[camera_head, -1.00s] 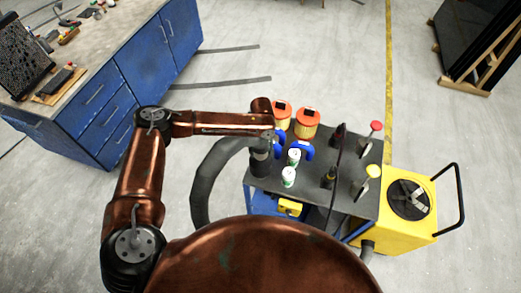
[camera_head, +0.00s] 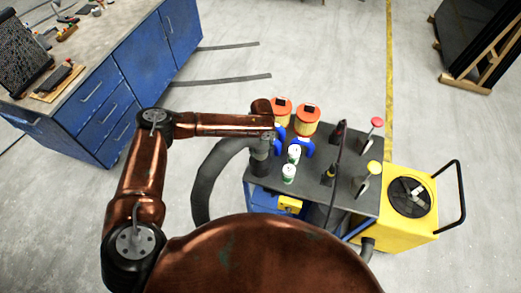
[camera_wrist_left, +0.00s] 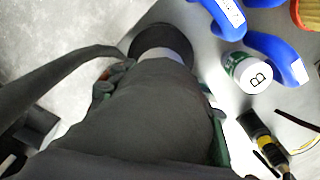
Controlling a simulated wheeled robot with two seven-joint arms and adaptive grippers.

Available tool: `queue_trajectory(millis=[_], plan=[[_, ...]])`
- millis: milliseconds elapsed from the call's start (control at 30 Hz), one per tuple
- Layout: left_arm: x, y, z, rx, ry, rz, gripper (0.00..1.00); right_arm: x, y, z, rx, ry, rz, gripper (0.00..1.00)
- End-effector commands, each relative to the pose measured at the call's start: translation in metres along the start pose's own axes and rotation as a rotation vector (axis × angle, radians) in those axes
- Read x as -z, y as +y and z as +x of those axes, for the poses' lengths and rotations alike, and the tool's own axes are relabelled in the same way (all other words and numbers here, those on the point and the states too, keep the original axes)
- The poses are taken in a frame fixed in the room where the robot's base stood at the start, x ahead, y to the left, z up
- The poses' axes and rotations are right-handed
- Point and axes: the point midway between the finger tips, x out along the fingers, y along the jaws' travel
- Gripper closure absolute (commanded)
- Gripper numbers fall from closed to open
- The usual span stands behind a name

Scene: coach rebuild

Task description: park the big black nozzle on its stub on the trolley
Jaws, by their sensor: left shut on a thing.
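The big black nozzle (camera_head: 260,164) hangs at the left edge of the grey trolley top (camera_head: 318,195), with its dark hose curving down to the left. My left gripper (camera_head: 262,143) is shut on it, partly hidden by my own arm. In the left wrist view the nozzle (camera_wrist_left: 145,115) fills the middle, with my left gripper's fingers (camera_wrist_left: 160,95) on both sides. Beyond its far end are a pale collar (camera_wrist_left: 163,53) and a dark round piece (camera_wrist_left: 160,38); I cannot tell whether this is the stub or whether they touch. My right gripper is not in view.
Close to the nozzle stand blue-handled pieces (camera_wrist_left: 277,58), white-topped green cans (camera_head: 288,174) and orange containers (camera_head: 307,118). Upright tools and a black cable (camera_head: 339,155) occupy the trolley's right half. A yellow machine (camera_head: 430,222) stands right, a blue bench (camera_head: 150,62) left.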

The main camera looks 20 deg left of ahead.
Motion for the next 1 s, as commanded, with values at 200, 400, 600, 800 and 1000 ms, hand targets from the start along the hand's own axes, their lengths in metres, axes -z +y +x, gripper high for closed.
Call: queue_trajectory(millis=[200, 400, 600, 800, 1000], plan=[[-0.001, -0.001, -0.002, 0.002, -0.003, 0.000, 0.89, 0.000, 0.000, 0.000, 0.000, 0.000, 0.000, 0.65], [-0.001, -0.001, 0.000, 0.002, -0.002, 0.000, 0.89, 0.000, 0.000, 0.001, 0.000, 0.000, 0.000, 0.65], [-0.001, -0.001, 0.004, 0.002, -0.002, 0.000, 0.89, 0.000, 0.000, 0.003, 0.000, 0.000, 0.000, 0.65], [-0.001, -0.001, 0.009, 0.002, -0.002, 0.000, 0.89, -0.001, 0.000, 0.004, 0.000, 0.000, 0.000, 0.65], [-0.001, -0.001, 0.013, 0.002, -0.002, 0.000, 0.89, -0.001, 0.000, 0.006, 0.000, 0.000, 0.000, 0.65]])
